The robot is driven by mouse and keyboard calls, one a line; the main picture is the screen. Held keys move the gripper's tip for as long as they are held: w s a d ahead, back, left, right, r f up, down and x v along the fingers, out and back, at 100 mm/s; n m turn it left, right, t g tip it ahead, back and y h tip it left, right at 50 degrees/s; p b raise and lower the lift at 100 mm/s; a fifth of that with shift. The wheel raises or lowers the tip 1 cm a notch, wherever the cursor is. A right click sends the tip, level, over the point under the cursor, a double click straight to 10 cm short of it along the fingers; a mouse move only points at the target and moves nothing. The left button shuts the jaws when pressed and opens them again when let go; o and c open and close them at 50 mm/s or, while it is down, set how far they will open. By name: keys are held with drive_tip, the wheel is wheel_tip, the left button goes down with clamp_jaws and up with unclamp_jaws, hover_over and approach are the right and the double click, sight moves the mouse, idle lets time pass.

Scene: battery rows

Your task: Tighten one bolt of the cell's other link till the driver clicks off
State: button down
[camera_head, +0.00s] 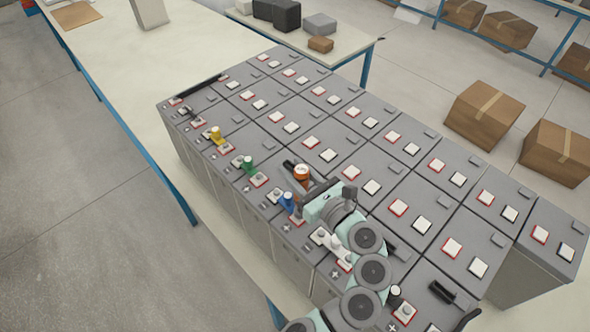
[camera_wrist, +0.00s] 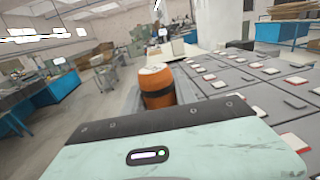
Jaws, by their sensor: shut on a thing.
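My gripper (camera_head: 305,188) is shut on an orange driver with a pale top (camera_head: 302,171), above the front row of grey battery cells (camera_head: 262,205). The driver also stands upright beyond my gripper's body in the wrist view (camera_wrist: 157,88). Its lower end and the fingertips are hidden, so I cannot tell whether it touches a bolt. Coloured pieces sit between terminals along this row: yellow (camera_head: 216,133), green (camera_head: 248,164) and blue (camera_head: 286,199). A white link-like piece (camera_head: 325,238) lies beside my arm, partly covered by it.
Several rows of cells with red-edged and black-edged white terminals extend behind. Black handle-like pieces (camera_head: 442,291) lie on the cells at front right. A small table (camera_head: 340,45) with dark boxes stands behind, and cardboard boxes (camera_head: 484,113) lie on the floor at right.

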drive_tip(key=shift+f, duration=0.4)
idle(1.8)
drive_tip(key=shift+r, duration=0.15)
